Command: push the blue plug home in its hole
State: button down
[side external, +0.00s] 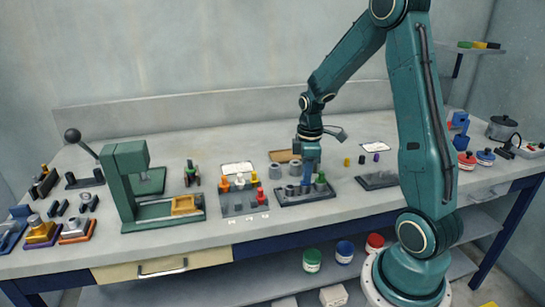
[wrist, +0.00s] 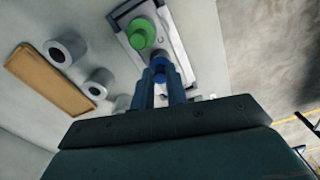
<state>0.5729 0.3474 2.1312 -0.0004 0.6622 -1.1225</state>
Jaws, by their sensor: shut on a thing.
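My gripper (side external: 307,183) points down over the dark rack (side external: 318,197) in the middle of the bench, its fingers shut. In the wrist view my gripper (wrist: 163,82) is shut on the blue plug (wrist: 159,66), which is mostly hidden between the fingers. The blue plug is at the rack, but its hole and its lower end are hidden, so I cannot tell how deep it sits. A green plug (side external: 320,182) stands on the same rack, close beside my fingers; it also shows in the wrist view (wrist: 142,35).
Grey cylinders (side external: 275,171) and a brown tray (side external: 284,156) lie behind the rack. A second rack (side external: 245,206) with orange, yellow and red plugs stands to the left. A dark plate (side external: 377,181) lies to the right. A green press (side external: 135,190) stands farther left.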

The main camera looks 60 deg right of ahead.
jog(key=c, duration=1.3)
grip_release()
notch_tip(320, 180, up, 14)
jog(key=shift+f, duration=0.15)
jog(key=shift+f, duration=0.1)
jog(key=c, duration=0.7)
jog(key=shift+f, duration=0.15)
grip_shut()
jog(key=shift+w+f+n, duration=0.1)
jog(key=shift+f+n, duration=2)
jog(key=shift+f, duration=0.55)
jog(key=shift+f, duration=0.1)
